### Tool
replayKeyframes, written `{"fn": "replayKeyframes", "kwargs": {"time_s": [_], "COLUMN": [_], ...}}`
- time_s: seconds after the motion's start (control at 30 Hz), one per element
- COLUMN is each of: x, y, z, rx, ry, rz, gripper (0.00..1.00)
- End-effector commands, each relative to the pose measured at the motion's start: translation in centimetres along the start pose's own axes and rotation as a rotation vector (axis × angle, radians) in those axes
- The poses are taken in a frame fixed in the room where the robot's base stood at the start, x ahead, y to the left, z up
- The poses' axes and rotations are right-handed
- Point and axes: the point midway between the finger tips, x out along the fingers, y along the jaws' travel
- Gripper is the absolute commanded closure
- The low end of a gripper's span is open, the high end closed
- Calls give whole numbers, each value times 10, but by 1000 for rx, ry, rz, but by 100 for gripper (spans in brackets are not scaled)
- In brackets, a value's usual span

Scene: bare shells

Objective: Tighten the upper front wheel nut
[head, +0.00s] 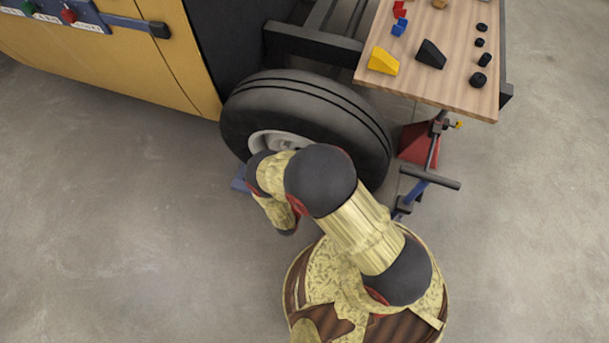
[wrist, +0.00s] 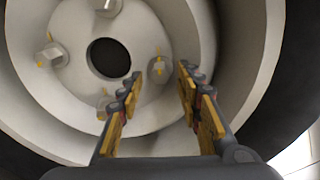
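The big black wheel (head: 325,107) stands under the yellow vehicle in the head view, its pale rim (head: 262,140) partly behind my arm. In the wrist view the rim (wrist: 75,110) has a dark round centre hole and several nuts with yellow marks. One nut (wrist: 158,66) shows between my fingertips, beyond them. Others are a left nut (wrist: 52,55), a top nut (wrist: 106,6) and a lower nut (wrist: 104,102) partly behind the left finger. I cannot tell which is the upper front one. My gripper (wrist: 160,77) is open and empty, facing the rim; contact is unclear.
The yellow vehicle side (head: 120,60) is at the upper left. A wooden table (head: 455,85) with small blocks and black pieces stands at the right. A red wedge (head: 418,146) and a stand with a dark bar (head: 430,178) sit beside the wheel. The left floor is clear.

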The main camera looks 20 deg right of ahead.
Motion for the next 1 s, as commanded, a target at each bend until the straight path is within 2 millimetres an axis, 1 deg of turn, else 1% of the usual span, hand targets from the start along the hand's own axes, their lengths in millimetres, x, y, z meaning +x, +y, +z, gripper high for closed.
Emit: {"fn": "replayKeyframes", "kwargs": {"time_s": [0.03, 0.3, 0.5, 0.6, 0.8, 1.0], "x": [-9, -51, -78, -88, -100, -102], "y": [1, 1, 1, 1, 0, 0], "z": [1, 1, 0, 1, 0, 0], "rx": [-2, -1, -2, -1, -1, -1], "ry": [-4, -5, -4, -3, -2, 0], "rz": [3, 3, 3, 3, 1, 0], "gripper": [65, 65, 65, 65, 65, 65]}}
